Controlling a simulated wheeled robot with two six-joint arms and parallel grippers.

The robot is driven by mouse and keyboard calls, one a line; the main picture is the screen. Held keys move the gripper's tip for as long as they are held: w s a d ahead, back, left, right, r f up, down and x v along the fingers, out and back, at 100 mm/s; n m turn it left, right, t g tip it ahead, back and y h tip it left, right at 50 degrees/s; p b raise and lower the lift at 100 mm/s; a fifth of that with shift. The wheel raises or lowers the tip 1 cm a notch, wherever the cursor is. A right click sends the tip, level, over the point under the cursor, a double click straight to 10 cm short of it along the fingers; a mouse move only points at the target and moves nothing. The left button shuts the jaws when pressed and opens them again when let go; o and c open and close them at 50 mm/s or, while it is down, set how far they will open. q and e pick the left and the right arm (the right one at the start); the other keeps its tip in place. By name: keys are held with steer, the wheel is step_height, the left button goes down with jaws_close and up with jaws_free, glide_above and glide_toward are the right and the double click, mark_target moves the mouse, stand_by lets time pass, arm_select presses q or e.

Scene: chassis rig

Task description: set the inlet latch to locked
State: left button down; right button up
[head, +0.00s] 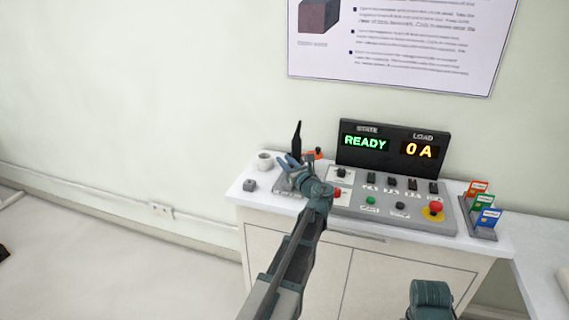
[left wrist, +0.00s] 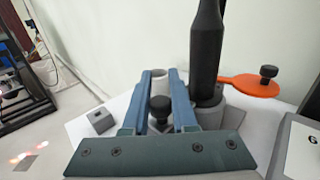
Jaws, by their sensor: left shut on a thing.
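My left gripper (head: 286,161) reaches over the left end of the console (head: 375,212). In the left wrist view its two blue fingers (left wrist: 161,85) are shut on a small black knob (left wrist: 160,108). What lies under this knob is hidden by the gripper, and I cannot read a latch label or setting. To the right of the fingers stands a tall black handle (left wrist: 207,60), which also shows upright in the head view (head: 297,139). Beside it an orange paddle (left wrist: 240,87) carries another black knob (left wrist: 268,72). My right gripper is not in view.
The display (head: 393,148) reads READY and 0 A. A red button (head: 436,207) and a rack of coloured cards (head: 484,212) are at the right.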

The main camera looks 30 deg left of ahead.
arm_select(q)
steer(key=shift+w+a, duration=0.2)
steer(key=shift+w, duration=0.65)
steer(key=shift+s, duration=0.1)
steer(key=c, duration=0.7)
jaws_free()
